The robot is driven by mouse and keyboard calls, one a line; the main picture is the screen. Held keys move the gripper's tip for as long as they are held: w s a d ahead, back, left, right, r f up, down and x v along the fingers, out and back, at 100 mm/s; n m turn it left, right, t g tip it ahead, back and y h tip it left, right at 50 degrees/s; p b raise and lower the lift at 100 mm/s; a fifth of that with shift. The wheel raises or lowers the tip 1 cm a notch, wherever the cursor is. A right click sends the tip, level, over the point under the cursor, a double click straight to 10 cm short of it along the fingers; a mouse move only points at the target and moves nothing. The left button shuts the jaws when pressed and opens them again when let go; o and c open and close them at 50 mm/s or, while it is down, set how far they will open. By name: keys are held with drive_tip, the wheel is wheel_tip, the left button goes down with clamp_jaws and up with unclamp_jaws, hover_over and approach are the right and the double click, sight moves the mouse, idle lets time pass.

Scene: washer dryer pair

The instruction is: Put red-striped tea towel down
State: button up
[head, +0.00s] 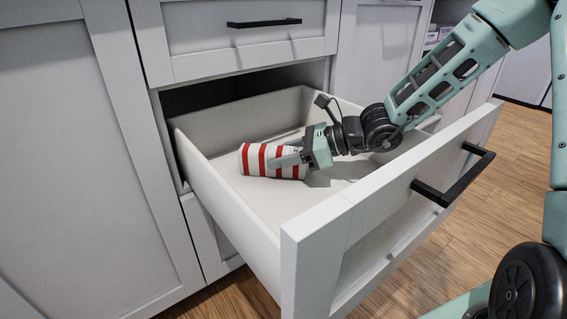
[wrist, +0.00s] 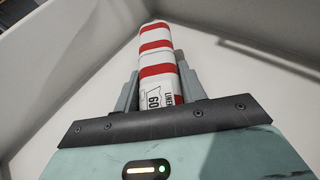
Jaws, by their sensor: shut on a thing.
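The red-striped tea towel (head: 256,160) is a white roll or folded bundle with red bands, inside the open drawer (head: 232,214). My gripper (head: 288,160) is inside the drawer, reaching in from the right, and is shut on the towel's near end. In the wrist view the towel (wrist: 160,62) runs forward between both fingers (wrist: 158,92), with black printed lettering close to the palm. The towel is low over the drawer floor; I cannot tell whether it touches it. Part of its near end is hidden by my gripper.
The drawer front (head: 385,215) with its black handle (head: 453,180) stands pulled out below my arm. A closed drawer (head: 240,38) is above. Drawer walls surround the gripper. The drawer floor around the towel looks empty. Wooden floor shows at right.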

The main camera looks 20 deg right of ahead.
sight(301, 150)
drive_tip(key=shift+f, duration=0.2)
drive_tip(key=o, duration=1)
drive_tip(key=shift+r, duration=0.1)
drive_tip(key=shift+s+d+r+p, duration=0.1)
drive_tip(key=shift+d+r+p, duration=0.2)
drive_tip(key=shift+r+p, duration=0.15)
drive_tip(key=p+v, duration=0.4)
drive_tip(key=v, duration=0.2)
drive_tip(key=shift+s+d, duration=0.25)
drive_tip(key=shift+d, duration=0.1)
